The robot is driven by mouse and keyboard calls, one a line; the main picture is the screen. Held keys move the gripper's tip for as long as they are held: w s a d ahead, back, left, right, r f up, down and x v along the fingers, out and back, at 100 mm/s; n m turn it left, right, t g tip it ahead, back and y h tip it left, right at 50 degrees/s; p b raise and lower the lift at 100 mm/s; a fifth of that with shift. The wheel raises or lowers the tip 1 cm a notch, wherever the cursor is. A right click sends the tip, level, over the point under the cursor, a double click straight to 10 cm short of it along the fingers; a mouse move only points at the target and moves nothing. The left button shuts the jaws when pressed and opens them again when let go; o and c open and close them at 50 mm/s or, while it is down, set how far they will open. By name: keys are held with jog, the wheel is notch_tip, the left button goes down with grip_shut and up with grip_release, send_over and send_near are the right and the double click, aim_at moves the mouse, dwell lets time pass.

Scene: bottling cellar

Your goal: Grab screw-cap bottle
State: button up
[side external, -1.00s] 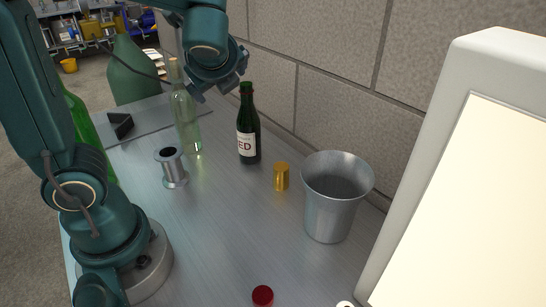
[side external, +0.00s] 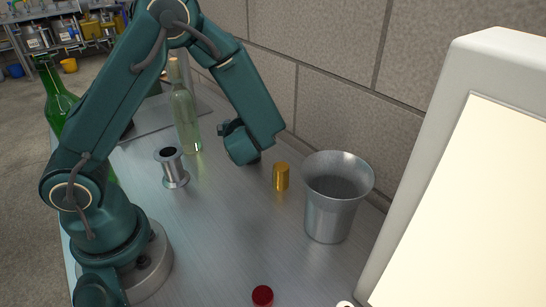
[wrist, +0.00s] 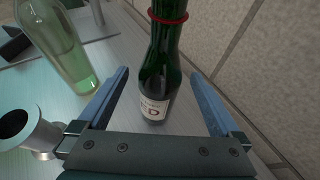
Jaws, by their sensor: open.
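A dark green bottle (wrist: 156,75) with a white label and a red ring round its neck stands upright in the wrist view; its top is cut off, so I cannot see its closure there. My gripper (wrist: 160,76) is open, with one blue finger on each side of the bottle in the picture. A gap shows on both sides, and neither finger visibly touches it. In the side view my arm hides this bottle and the gripper's fingers. A clear pale-green bottle (side external: 184,120) with a cork-coloured top stands to the left; it also shows in the wrist view (wrist: 62,45).
A metal spool-shaped piece (side external: 172,168) stands left of my wrist, and a gold cylinder (side external: 281,177) and metal bucket (side external: 330,215) to the right. A green bottle (side external: 57,98) is at far left. A stone wall (side external: 340,110) runs behind. The front tabletop is mostly clear.

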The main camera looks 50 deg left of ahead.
jog(key=shift+w+a+f, duration=0.15)
jog(key=shift+a+f, duration=0.1)
jog(key=shift+f, duration=0.2)
jog(key=shift+x, duration=2.2)
jog(key=shift+w+r, duration=0.1)
grip_shut()
